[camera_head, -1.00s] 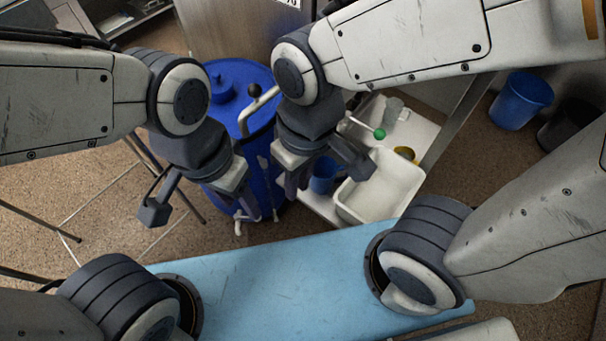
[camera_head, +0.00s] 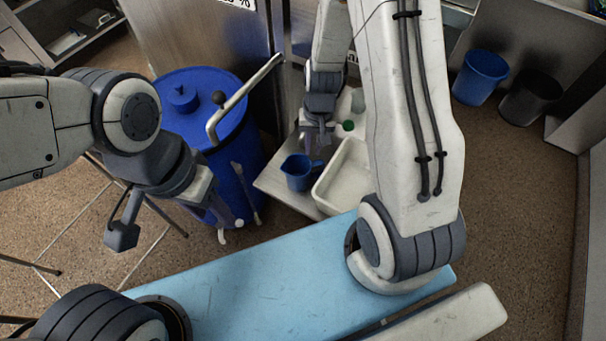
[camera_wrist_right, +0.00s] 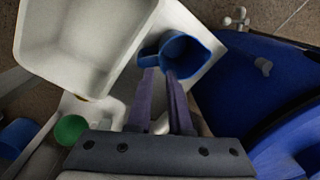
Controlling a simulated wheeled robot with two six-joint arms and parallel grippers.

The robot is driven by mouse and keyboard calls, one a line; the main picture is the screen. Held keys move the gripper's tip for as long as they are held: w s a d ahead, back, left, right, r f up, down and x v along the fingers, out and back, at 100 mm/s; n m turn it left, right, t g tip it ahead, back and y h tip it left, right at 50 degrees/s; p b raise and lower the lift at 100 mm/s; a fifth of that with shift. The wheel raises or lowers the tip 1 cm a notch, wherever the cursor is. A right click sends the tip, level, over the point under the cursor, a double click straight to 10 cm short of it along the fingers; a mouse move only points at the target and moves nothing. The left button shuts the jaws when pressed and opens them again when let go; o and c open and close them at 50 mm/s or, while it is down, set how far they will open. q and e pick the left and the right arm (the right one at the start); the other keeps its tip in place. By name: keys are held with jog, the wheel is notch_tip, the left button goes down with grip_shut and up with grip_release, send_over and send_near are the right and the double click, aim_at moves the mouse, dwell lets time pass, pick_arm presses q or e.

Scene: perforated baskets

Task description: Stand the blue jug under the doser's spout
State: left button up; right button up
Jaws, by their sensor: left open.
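The blue jug (camera_head: 298,172) stands upright on a pale board, beside a white tub. In the right wrist view the jug (camera_wrist_right: 187,53) is just beyond my right gripper (camera_wrist_right: 161,72). Its two fingers are apart, with the tips at the jug's handle side; I cannot tell whether the handle lies between them. In the head view my right gripper (camera_head: 318,148) is over the jug's far side. The doser appears to be the blue drum (camera_head: 195,85), with a bent grey pipe (camera_head: 240,102) on top and pale fittings low in front. My left gripper (camera_head: 222,212) is open and empty before the drum.
The white tub (camera_head: 345,178) stands close to the jug's right; it also shows in the right wrist view (camera_wrist_right: 80,40). A blue bin (camera_head: 480,77) and a black bin (camera_head: 530,97) stand far right. Open floor lies between.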

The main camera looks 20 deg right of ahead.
aim_at(311, 164)
notch_tip(311, 164, down, 6)
jog(key=b, duration=0.3)
jog(key=shift+a, duration=0.15)
jog(key=shift+r, duration=0.1)
grip_shut()
dwell(1.2)
